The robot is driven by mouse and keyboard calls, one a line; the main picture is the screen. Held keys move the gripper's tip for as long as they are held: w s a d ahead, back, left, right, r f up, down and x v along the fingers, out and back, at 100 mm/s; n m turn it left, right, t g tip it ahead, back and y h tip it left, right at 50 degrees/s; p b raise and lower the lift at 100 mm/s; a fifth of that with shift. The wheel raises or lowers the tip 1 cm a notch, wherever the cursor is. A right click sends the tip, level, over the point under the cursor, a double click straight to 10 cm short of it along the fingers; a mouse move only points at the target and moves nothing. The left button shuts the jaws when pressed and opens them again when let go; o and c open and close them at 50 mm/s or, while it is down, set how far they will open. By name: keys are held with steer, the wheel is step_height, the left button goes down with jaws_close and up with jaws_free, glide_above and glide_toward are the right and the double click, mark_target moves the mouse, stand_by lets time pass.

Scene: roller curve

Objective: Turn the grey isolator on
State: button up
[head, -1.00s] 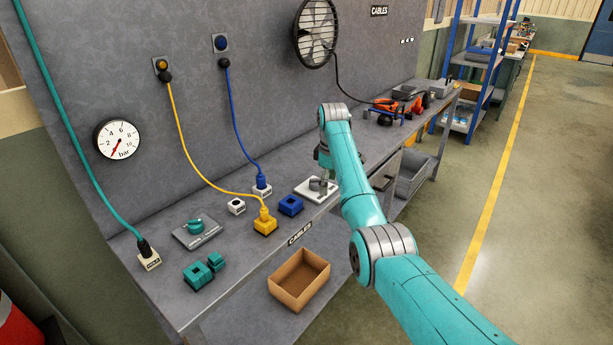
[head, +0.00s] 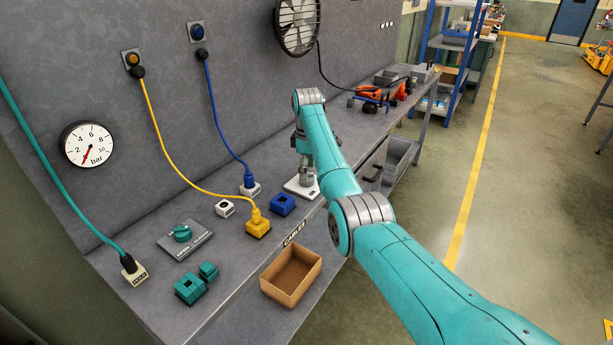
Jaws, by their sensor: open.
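A white plate (head: 292,190) with a grey knob, which I take for the grey isolator, lies on the bench near its front edge. My gripper (head: 306,176) is open and points down right over this plate. It hides most of the knob, so I cannot tell how the knob is turned or whether the fingers touch it. A second switch, a grey plate (head: 172,247) with a teal knob (head: 182,233), lies farther left on the bench.
Yellow (head: 258,229), blue (head: 283,205) and teal (head: 190,288) blocks and a small white socket (head: 225,208) stand left of my gripper. Cables hang from the back panel. A cardboard box (head: 291,277) sits below the front edge. A fan (head: 297,25) is above.

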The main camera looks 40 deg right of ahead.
steer(key=shift+f, duration=1.3)
steer(key=shift+c, duration=0.3)
steer(key=c, duration=1.1)
